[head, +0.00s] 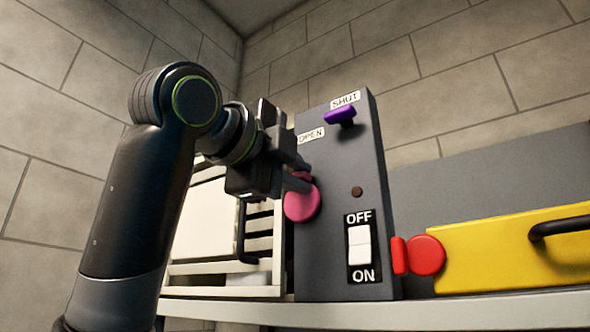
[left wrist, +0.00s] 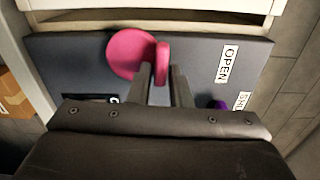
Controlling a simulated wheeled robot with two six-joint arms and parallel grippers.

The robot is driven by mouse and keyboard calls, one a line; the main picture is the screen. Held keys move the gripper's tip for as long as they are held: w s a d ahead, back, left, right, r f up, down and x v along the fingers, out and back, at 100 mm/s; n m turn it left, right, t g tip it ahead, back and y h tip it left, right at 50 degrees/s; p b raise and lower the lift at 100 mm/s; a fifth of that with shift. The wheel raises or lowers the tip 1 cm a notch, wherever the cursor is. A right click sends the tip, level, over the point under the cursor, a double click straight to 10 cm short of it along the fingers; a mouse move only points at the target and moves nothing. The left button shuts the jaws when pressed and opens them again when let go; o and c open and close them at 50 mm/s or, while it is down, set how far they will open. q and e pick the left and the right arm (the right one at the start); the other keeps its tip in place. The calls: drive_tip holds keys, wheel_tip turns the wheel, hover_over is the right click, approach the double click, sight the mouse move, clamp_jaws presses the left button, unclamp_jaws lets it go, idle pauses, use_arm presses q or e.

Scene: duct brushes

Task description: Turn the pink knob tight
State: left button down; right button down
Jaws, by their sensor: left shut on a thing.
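The pink knob (head: 301,204) is on the front of a dark grey panel box (head: 340,200), low on its left side. My left gripper (head: 303,174) is at the knob, and its fingers partly cover it. In the left wrist view the knob shows as a round pink disc (left wrist: 130,54) with a raised pink grip. My left gripper's fingers (left wrist: 161,78) are shut on that grip. My right gripper is not in view.
The box has a purple lever (head: 340,115) near SHUT and OPEN labels, and a white OFF/ON switch (head: 359,246). A red knob (head: 426,255) and a yellow box (head: 510,250) with a black handle stand to the right. A white slatted rack (head: 215,240) is behind my left arm.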

use_arm(q)
drive_tip(key=shift+w+a+f+m+p, duration=0.15)
drive_tip(key=shift+m+p, duration=0.15)
drive_tip(key=shift+m, duration=2.55)
drive_tip(key=shift+w+a+f+m+p, duration=0.1)
drive_tip(key=shift+a+f+m+p, duration=0.2)
drive_tip(key=shift+m, duration=2.6)
drive_tip(key=shift+w+f+m+p, duration=0.1)
drive_tip(key=shift+m+p, duration=0.25)
drive_tip(key=shift+m, duration=2.5)
drive_tip(key=c, duration=1.5)
unclamp_jaws()
drive_tip(key=shift+o, duration=0.2)
